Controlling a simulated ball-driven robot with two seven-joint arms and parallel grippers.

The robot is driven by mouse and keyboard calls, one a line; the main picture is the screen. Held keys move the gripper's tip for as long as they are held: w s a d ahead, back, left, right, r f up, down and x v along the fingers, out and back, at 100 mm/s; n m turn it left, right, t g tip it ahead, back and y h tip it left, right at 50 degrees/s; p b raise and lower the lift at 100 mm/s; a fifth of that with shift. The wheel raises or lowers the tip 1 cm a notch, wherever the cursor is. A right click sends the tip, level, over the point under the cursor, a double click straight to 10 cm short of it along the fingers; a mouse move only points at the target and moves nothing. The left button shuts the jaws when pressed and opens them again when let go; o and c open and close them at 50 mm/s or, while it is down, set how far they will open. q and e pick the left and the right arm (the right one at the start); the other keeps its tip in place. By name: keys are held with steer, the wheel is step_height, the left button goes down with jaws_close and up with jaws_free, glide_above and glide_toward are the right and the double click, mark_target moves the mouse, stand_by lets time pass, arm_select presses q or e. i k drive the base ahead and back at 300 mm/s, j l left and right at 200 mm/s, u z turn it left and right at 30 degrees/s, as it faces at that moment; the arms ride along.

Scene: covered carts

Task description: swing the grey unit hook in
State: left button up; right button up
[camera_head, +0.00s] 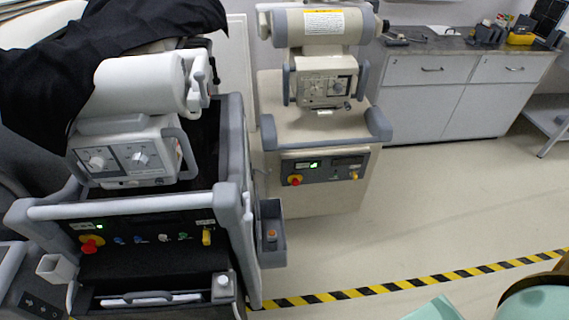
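A large grey and white unit (135,206) stands at the left of the head view, with a black cover (45,85) draped over its top and back. It has a white cylinder head (140,84), a control box with dials (125,158) and a grey front rail. A second, beige-grey unit (262,140) stands uncovered behind it to the right. I cannot make out for certain which part is the hook. A small grey side bin (272,250) sits at the left unit's right side and holds an orange-topped item (272,237). Neither of my grippers is in view.
Grey cabinets (445,90) with tools on top stand along the back wall. A low grey shelf (550,115) is at the right edge. Black-and-yellow tape (420,282) crosses the open floor. Teal rounded shapes (540,303) are cut off at bottom right.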

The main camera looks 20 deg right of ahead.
mark_target(255, 169)
steer(key=i+l, duration=0.25)
steer(key=l, duration=0.15)
steer(key=i+l, duration=0.5)
steer(key=l, duration=0.25)
